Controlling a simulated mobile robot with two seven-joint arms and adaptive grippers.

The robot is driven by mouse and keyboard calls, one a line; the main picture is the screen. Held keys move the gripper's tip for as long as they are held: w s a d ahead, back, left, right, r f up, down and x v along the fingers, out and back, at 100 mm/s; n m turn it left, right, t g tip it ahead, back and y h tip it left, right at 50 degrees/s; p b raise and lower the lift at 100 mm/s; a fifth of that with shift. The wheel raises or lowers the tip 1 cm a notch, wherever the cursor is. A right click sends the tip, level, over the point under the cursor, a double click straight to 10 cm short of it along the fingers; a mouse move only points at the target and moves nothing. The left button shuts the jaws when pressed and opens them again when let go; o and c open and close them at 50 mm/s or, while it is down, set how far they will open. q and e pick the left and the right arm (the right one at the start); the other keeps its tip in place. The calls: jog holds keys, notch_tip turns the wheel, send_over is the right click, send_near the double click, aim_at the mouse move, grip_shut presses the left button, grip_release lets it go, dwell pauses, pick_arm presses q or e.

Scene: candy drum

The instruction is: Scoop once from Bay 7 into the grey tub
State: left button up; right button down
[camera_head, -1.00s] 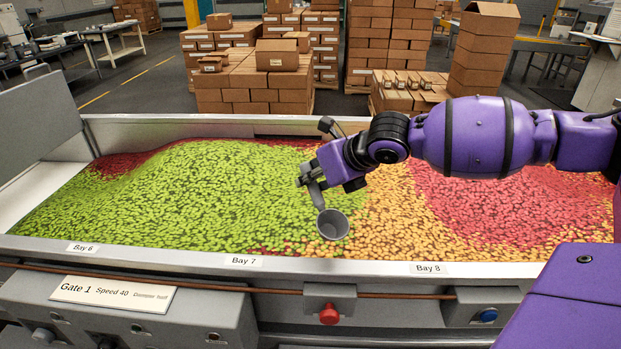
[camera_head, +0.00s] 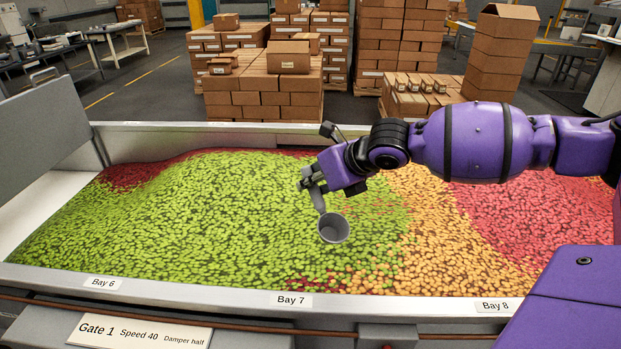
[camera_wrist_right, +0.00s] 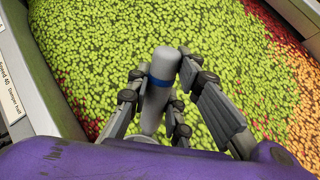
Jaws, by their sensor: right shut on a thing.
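My right gripper (camera_head: 312,182) is shut on the handle of a grey scoop (camera_head: 334,229). Its cup hangs over green candy, mouth toward the camera, and its visible inside looks empty. I cannot tell how far it is above the candy. The Bay 7 label (camera_head: 291,300) is on the front rim, below and slightly left of the scoop. No grey tub shows. My left gripper is out of view.
The long metal trough holds green candy (camera_head: 200,220), orange candy (camera_head: 445,245) and red candy (camera_head: 520,210). Labels Bay 6 (camera_head: 103,283) and Bay 8 (camera_head: 496,306) flank Bay 7. A raised metal panel (camera_head: 45,130) stands at the left. Stacked cartons (camera_head: 265,90) stand behind.

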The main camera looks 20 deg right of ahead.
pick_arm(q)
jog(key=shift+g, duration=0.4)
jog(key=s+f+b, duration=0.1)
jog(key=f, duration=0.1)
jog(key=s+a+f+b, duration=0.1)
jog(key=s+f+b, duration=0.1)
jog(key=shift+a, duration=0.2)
pick_arm(e)
notch_tip(320, 180, down, 16)
jog(key=s, duration=0.1)
jog(key=shift+f, duration=0.15)
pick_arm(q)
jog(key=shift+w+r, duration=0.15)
pick_arm(e)
jog(key=shift+d, duration=0.1)
